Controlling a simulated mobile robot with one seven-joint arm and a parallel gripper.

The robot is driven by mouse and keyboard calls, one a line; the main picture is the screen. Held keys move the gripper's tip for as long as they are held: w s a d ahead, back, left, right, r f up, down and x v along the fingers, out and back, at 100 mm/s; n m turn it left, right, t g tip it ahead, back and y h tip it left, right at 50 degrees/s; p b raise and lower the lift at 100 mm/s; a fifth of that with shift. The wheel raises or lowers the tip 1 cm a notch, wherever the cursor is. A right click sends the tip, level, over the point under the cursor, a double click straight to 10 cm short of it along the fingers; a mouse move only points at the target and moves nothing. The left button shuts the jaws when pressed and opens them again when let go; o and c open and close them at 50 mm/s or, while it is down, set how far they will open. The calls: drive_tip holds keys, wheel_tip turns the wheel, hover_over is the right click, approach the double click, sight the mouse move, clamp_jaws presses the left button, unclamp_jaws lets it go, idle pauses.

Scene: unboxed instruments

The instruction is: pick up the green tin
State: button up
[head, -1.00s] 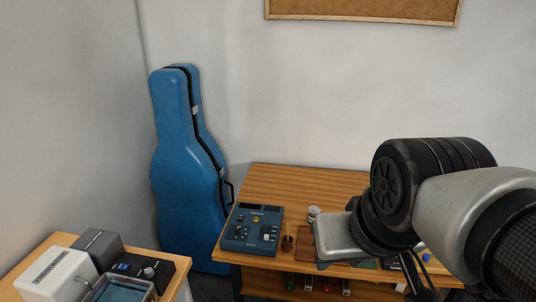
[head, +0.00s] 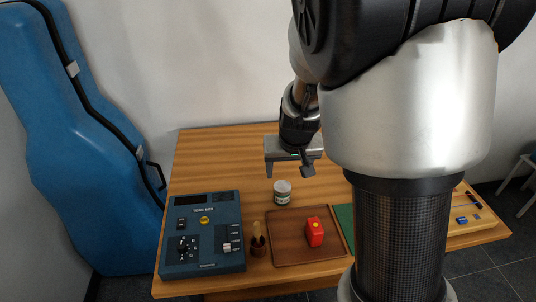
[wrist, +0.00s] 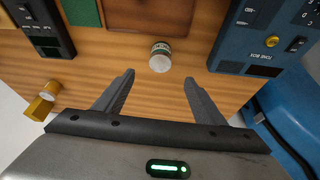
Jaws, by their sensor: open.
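The green tin (head: 282,192) is a small round can with a pale lid and a green-and-white label. It stands upright on the wooden table (head: 225,160), just behind the tray. In the wrist view the tin (wrist: 160,57) is beyond the fingertips, roughly centred between them and apart from both. My gripper (head: 288,170) is open and empty, with its fingers pointing down above the table behind the tin. Its two spread fingers also show in the wrist view (wrist: 158,77).
A blue tuner box (head: 203,230) lies left of the tin. A green mat (head: 345,215) is to the right. A blue instrument case (head: 85,170) stands left.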

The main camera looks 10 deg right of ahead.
sight(283, 188)
drive_tip(key=b+x, duration=0.5)
drive_tip(key=x, duration=1.1)
drive_tip(key=shift+s+a+f+b, duration=0.1)
drive_tip(key=shift+s+f+b, duration=0.1)
drive_tip(key=shift+b, duration=0.1)
drive_tip(key=shift+c, duration=0.3)
drive_tip(key=c, duration=1.1)
drive_tip(key=shift+r, duration=0.15)
